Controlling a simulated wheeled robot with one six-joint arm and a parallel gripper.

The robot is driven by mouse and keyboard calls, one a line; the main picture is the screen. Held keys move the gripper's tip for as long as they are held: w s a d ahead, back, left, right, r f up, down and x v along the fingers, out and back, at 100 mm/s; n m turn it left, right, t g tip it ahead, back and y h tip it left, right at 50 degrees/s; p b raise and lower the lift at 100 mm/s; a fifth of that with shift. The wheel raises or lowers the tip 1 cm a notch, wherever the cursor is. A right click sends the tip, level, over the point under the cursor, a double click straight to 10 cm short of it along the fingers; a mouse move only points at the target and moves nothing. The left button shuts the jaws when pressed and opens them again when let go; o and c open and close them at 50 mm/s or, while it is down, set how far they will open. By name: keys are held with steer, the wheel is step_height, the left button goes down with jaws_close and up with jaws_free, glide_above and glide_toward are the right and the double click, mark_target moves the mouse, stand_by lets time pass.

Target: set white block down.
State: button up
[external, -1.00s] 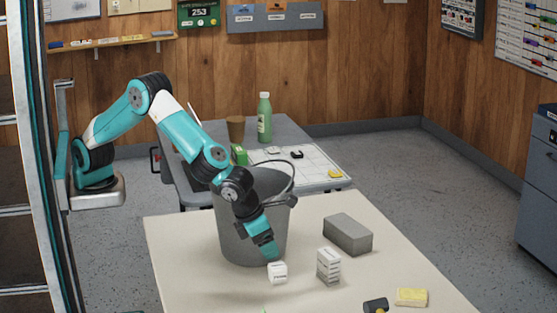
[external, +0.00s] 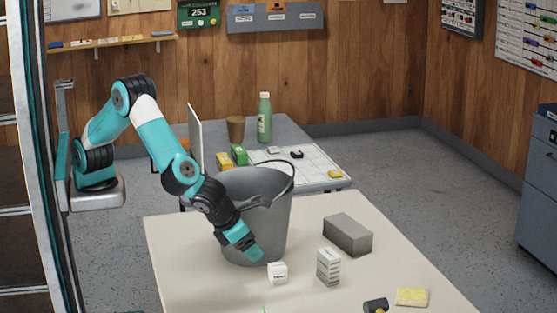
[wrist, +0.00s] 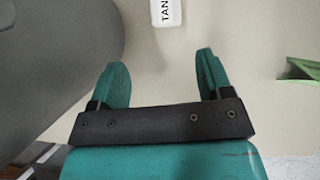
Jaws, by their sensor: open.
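The white block (external: 277,273) stands on the cream table in front of the grey bucket, with dark print on its face. In the wrist view, the white block (wrist: 166,12) is at the top edge, partly cut off, showing dark letters. My gripper (external: 256,255) is just up and left of the block in the external view, apart from it. In the wrist view, my gripper (wrist: 158,75) has its two teal fingers spread, with bare tabletop between them. The block lies beyond the fingertips.
The grey bucket (external: 270,215) stands close beside my gripper. A taller printed white block (external: 328,267) and a grey brick (external: 347,235) are to the right. A yellow sponge (external: 411,297) and a dark object (external: 376,306) lie near the front right. The table's left front (external: 195,285) is clear.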

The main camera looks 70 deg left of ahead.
mark_target(281, 269)
steer(key=s+f+t, duration=0.2)
steer(key=s, duration=0.1)
steer(key=s+f+t+b, duration=0.1)
steer(key=s+t, duration=0.1)
steer(key=shift+a+f, duration=0.15)
steer(key=shift+a, duration=0.05)
steer(key=s+t, duration=0.1)
steer(key=s+r+t, duration=0.1)
steer(key=shift+s+d+m+t+h, duration=0.1)
steer(key=shift+s+m+t+h, duration=0.15)
steer(key=shift+m+t+h, duration=0.15)
steer(key=shift+w, duration=0.1)
steer(key=x, duration=1.7)
steer(key=shift+d+r, duration=0.2)
steer(key=shift+d, duration=0.05)
steer(key=c, duration=1.1)
steer(key=shift+r, duration=0.15)
